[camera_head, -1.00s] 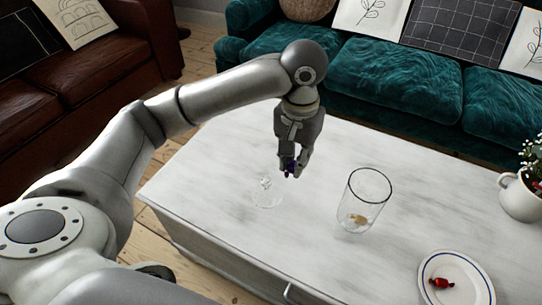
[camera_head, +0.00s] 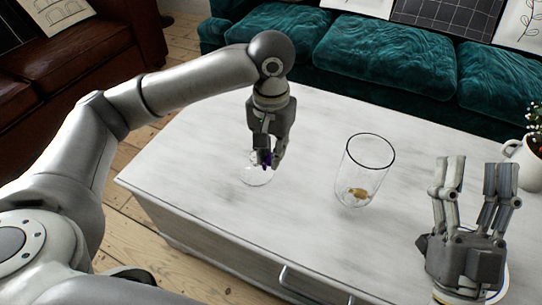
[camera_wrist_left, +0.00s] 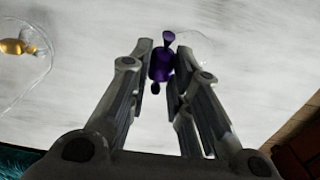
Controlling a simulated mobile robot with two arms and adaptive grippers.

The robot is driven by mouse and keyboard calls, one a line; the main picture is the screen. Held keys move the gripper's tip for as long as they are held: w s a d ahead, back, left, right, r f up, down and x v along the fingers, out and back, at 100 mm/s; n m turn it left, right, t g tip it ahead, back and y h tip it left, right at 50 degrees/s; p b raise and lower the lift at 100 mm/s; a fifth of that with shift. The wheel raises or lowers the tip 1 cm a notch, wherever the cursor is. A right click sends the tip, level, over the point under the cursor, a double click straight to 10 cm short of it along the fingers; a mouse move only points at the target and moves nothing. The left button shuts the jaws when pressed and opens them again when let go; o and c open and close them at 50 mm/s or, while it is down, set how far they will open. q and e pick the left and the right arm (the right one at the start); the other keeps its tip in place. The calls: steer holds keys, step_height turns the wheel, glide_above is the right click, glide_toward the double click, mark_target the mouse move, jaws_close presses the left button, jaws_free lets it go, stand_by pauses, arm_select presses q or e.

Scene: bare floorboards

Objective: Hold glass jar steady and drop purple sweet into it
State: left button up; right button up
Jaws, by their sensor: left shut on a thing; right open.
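The purple sweet (camera_wrist_left: 161,65) is held between the fingertips of my left gripper (camera_wrist_left: 161,72). In the head view, this gripper (camera_head: 269,158) is above the white table, left of the glass jar. The clear glass jar (camera_head: 362,172) stands upright with its rim open and a gold sweet (camera_head: 357,193) inside at the bottom. The jar also shows in part at the left of the left wrist view (camera_wrist_left: 30,65). The clear glass lid (camera_head: 256,175) lies on the table, partly behind my left gripper. My right gripper (camera_head: 476,180) is open and empty, at right in front of the jar.
A white plate (camera_head: 506,285) is mostly hidden behind my right gripper. A white pot with flowers (camera_head: 522,165) stands at the right edge. The white table (camera_head: 210,130) is clear between the lid and the jar. A teal sofa (camera_head: 375,60) is behind.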

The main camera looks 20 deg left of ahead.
arm_select(q)
steer(key=shift+f, duration=0.2)
arm_select(e)
steer(key=shift+s+r+t, duration=0.4)
steer(key=shift+s+r, duration=0.15)
